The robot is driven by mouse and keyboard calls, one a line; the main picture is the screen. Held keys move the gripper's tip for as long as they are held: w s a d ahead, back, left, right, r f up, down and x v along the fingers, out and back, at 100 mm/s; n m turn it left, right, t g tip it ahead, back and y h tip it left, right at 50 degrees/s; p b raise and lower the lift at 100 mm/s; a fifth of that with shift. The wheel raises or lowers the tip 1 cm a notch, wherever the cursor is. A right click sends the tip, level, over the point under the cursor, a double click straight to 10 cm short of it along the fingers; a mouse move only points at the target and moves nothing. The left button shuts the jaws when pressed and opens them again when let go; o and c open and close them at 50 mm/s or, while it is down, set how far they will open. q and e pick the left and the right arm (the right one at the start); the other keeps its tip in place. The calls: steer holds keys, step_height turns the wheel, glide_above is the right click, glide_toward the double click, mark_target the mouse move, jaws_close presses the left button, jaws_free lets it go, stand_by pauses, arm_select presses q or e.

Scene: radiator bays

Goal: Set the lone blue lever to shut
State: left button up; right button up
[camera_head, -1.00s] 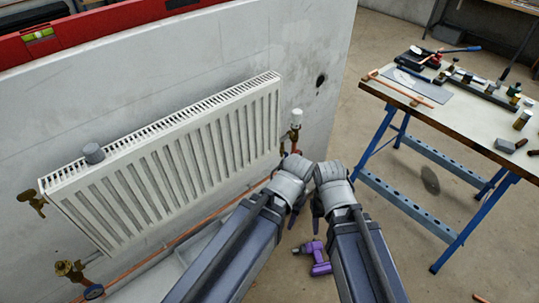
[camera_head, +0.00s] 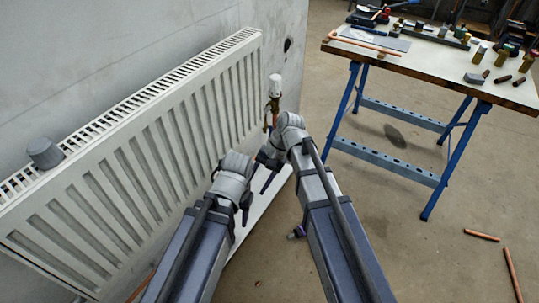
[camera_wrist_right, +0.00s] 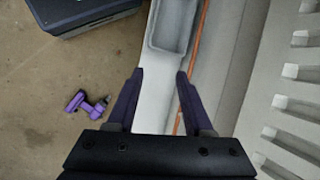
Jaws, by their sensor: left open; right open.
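No blue lever shows in either view now. The white radiator (camera_head: 150,150) hangs on the grey wall, its lower left end cut off by the frame. A white-capped brass valve (camera_head: 275,88) stands at its right end; its lower part is partly hidden by my right arm. My left gripper (camera_head: 245,212) is open and empty in front of the radiator. My right gripper (camera_head: 265,175) is open just beyond it, near the radiator's right end. In the right wrist view its two fingers (camera_wrist_right: 160,73) are apart with nothing between them, above a white strip.
A grey cup-like object (camera_head: 45,152) sits on the radiator top. A workbench (camera_head: 400,62) with tools stands at right. Copper pipes (camera_head: 482,235) lie on the floor. Floor at right is mostly clear.

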steer(key=w+f+m+y+b, duration=0.45)
steer(key=w+f+b, duration=0.25)
steer(key=w+b, duration=0.25)
steer(key=m+t+y+b, duration=0.3)
steer(key=m+y+b, duration=0.5)
steer(key=m+b, duration=0.35)
glide_toward(270, 135)
step_height(270, 135, down, 2)
steer(key=a+n, duration=0.1)
steer(key=a, duration=0.1)
arm_select(q)
step_height(270, 135, down, 25)
steer(key=shift+r+b, duration=0.2)
steer(key=shift+b, duration=0.15)
arm_select(e)
steer(key=shift+w+a+f, duration=0.1)
steer(key=shift+w+a, duration=0.05)
steer(key=shift+a, duration=1.1)
steer(key=shift+w+a+f, duration=0.1)
steer(key=shift+w+a, duration=0.05)
steer(key=shift+a, duration=1.15)
steer(key=shift+w+a, duration=0.2)
steer(key=shift+a, duration=1.05)
jaws_close()
